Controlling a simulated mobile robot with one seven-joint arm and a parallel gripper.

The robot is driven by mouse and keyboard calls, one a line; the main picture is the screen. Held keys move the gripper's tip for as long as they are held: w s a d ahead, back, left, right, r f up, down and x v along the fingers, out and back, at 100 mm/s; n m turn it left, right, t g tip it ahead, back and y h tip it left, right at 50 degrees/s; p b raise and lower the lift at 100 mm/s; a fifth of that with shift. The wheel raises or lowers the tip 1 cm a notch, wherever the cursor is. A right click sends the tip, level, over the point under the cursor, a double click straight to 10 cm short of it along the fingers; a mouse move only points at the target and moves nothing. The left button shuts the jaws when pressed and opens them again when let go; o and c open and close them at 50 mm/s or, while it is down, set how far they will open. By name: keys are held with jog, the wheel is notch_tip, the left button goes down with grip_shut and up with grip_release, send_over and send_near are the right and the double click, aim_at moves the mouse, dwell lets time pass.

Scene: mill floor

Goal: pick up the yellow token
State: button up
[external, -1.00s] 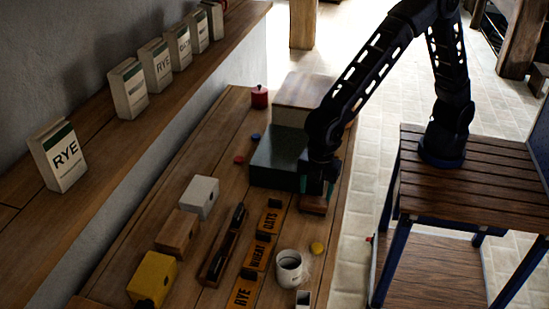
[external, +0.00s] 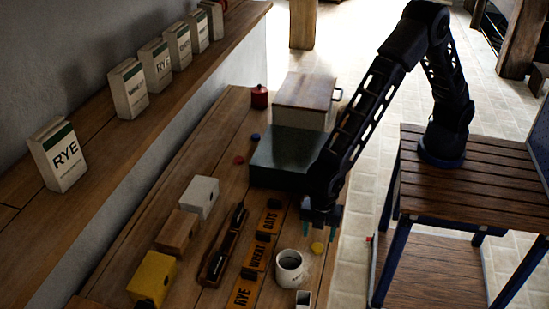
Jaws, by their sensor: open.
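The yellow token (external: 317,248) is a small round disc lying on the wooden table, right of the white mug (external: 289,268). My gripper (external: 320,230) points down just behind the token, close to it in the picture. Its fingers are apart, with nothing seen between them. I cannot tell its exact height above the table.
A dark green box (external: 285,155) stands behind my gripper, with a wooden-lidded box (external: 304,92) beyond it. Red (external: 239,160) and blue (external: 255,136) tokens lie to its left. Orange labelled plates (external: 256,257) and a long wooden tray (external: 213,268) lie left of the mug.

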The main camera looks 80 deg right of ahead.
aim_at(317, 246)
jog(key=f, duration=0.4)
jog(key=shift+a+f, duration=0.3)
jog(key=shift+f, duration=0.1)
jog(key=c, duration=1.1)
jog(key=shift+o, duration=0.2)
jog(key=shift+r, duration=0.15)
